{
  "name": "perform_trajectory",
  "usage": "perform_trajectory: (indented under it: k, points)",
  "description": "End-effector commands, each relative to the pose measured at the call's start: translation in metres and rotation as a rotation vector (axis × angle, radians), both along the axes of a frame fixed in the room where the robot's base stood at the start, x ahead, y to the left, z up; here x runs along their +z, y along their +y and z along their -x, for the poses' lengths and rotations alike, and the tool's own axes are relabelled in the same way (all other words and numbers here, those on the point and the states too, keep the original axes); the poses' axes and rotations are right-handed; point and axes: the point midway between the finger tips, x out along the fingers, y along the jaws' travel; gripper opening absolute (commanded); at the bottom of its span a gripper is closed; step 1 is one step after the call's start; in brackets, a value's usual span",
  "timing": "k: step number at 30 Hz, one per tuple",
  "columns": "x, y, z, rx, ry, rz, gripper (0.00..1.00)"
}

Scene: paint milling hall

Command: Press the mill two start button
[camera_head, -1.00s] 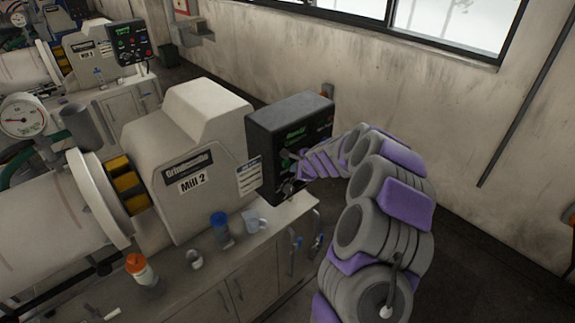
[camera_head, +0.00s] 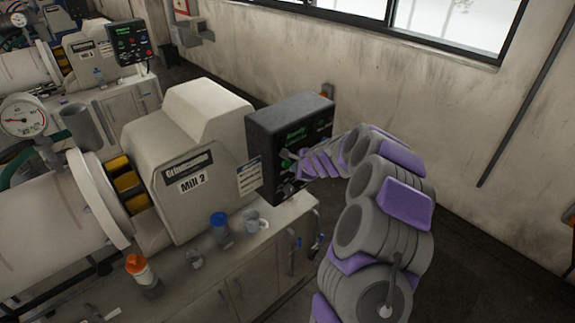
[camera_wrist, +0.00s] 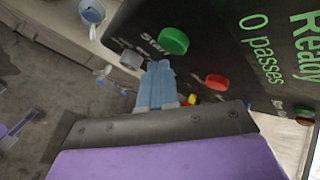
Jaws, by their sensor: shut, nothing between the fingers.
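The Mill 2 control box (camera_head: 262,150) is dark and stands at the right end of the mill (camera_head: 200,140). In the wrist view its panel shows a round green button (camera_wrist: 173,41) beside the word "Start". A red button (camera_wrist: 217,82) sits to its right, and the screen (camera_wrist: 270,40) reads "Ready" and "0 passes". My gripper (camera_wrist: 158,66) is shut and empty, its blue-grey fingertips just below the green button in the picture. Whether they touch the panel I cannot tell. In the head view my gripper (camera_head: 296,166) is at the panel, partly hiding its controls.
A blue-capped jar (camera_head: 221,230), a cup (camera_head: 251,221) and an orange-capped bottle (camera_head: 140,272) stand on the bench. Another mill with its own control box (camera_head: 121,42) is at the back left. Open floor lies right of the bench, before the wall.

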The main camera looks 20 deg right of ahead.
Motion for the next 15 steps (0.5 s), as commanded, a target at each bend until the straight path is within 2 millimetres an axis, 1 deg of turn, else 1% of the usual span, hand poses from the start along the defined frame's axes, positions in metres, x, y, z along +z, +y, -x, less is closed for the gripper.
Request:
perform_trajectory:
  k: [7,15]
  points:
    - [0.0018,0.0039,-0.0059,0.000,0.001,0.000,0.00]
    - [0.0015,0.0039,-0.0059,0.000,0.001,0.000,0.00]
